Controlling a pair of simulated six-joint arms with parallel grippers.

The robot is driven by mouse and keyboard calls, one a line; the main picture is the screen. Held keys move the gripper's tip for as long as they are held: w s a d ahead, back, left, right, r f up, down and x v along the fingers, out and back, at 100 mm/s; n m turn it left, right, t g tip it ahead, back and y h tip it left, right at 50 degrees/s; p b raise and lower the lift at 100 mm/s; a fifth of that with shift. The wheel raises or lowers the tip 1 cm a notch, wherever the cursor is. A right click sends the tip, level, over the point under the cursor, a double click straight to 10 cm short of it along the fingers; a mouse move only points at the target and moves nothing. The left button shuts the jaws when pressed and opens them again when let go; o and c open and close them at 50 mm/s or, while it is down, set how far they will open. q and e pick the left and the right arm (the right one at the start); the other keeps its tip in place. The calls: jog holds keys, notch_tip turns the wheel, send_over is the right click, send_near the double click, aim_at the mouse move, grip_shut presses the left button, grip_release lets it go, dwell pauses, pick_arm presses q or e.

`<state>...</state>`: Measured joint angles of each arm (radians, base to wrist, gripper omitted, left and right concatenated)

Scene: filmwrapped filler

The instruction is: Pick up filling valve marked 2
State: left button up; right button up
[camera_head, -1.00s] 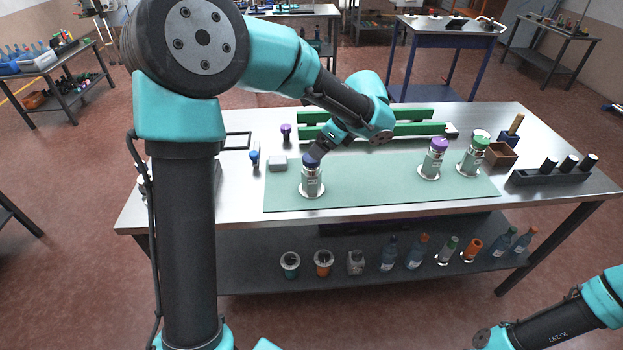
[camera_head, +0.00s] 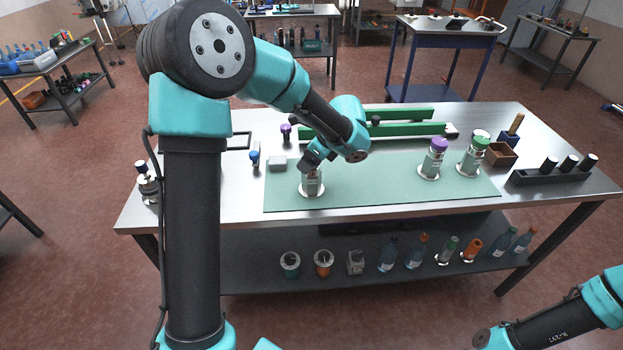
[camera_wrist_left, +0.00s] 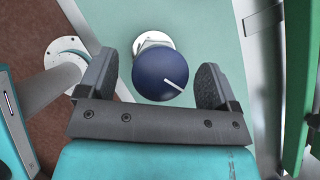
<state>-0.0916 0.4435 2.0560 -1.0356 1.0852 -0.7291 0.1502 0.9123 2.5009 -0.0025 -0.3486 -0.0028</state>
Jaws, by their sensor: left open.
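A grey-green bottle-like valve body (camera_head: 311,184) stands upright on a white round base on the green mat. Its top is hidden behind my left gripper (camera_head: 311,164) in the head view. In the left wrist view its dark blue round cap (camera_wrist_left: 163,76) with a white line lies between the open fingers of my left gripper (camera_wrist_left: 158,88). A purple-capped one (camera_head: 433,161) and a green-capped one (camera_head: 472,157) stand further right. No number 2 is legible. My right gripper is not in view.
Green rails (camera_head: 405,130) lie behind the mat (camera_head: 375,188). A grey block (camera_head: 277,164) and a small blue-knobbed piece (camera_head: 254,159) are left of the valve. A dark rack (camera_head: 548,176) and brown box (camera_head: 500,155) stand at right. The mat's middle is clear.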

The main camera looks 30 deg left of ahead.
pick_arm(q)
jog(key=x, duration=0.2)
jog(key=shift+a+f, duration=0.15)
jog(key=shift+f, duration=0.1)
jog(key=shift+c, duration=0.5)
grip_shut()
dwell(0.4)
